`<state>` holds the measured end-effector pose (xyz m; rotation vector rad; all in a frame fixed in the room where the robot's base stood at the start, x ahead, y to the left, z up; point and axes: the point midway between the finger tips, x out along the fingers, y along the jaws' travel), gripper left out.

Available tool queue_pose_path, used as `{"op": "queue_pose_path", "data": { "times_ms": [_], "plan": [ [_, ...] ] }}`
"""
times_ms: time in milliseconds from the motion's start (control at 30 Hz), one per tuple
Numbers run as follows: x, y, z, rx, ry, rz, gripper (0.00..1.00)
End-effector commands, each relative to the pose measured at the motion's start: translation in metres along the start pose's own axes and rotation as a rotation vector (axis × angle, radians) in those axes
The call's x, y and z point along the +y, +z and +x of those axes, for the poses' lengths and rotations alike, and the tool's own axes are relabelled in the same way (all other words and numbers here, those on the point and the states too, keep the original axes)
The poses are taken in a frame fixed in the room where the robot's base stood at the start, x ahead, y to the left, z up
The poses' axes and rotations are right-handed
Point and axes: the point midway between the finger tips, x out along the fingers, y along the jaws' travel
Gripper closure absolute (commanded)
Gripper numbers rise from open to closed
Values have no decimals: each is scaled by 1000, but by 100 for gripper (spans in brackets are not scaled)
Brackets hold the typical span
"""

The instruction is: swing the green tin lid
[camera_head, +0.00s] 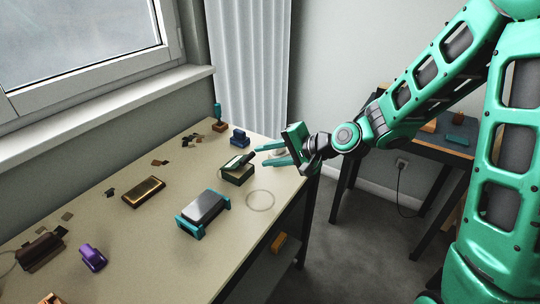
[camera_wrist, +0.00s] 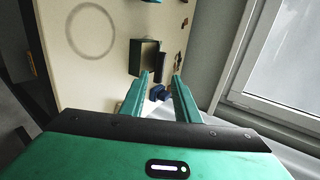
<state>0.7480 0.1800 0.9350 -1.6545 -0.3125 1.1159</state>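The small dark green tin (camera_head: 238,178) stands on the bench near its right edge. Its lid (camera_head: 239,161) looks partly raised and tilted above the body, though the exact angle is hard to tell. In the wrist view the tin (camera_wrist: 136,57) shows as a green-walled box, with the dark lid (camera_wrist: 160,67) along its right side. My gripper (camera_head: 260,156) is just right of the tin, its two teal fingers apart and nothing between them. In the wrist view the open fingertips (camera_wrist: 162,75) sit just below the tin and lid, apparently not touching them.
A blue object (camera_head: 239,138) stands behind the tin. A pale ring mark (camera_head: 260,200) lies on the bench in front. A grey-topped teal block (camera_head: 203,208), a brass box (camera_head: 143,191) and a purple item (camera_head: 92,257) lie leftward. The window wall bounds the far side.

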Motion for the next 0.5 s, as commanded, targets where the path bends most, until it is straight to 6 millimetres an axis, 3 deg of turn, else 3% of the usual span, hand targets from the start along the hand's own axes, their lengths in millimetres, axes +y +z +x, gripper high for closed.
{"op": "queue_pose_path", "data": {
  "times_ms": [500],
  "plan": [
    [1, 0, 65, -2, 2, -2, 71]
  ]
}}
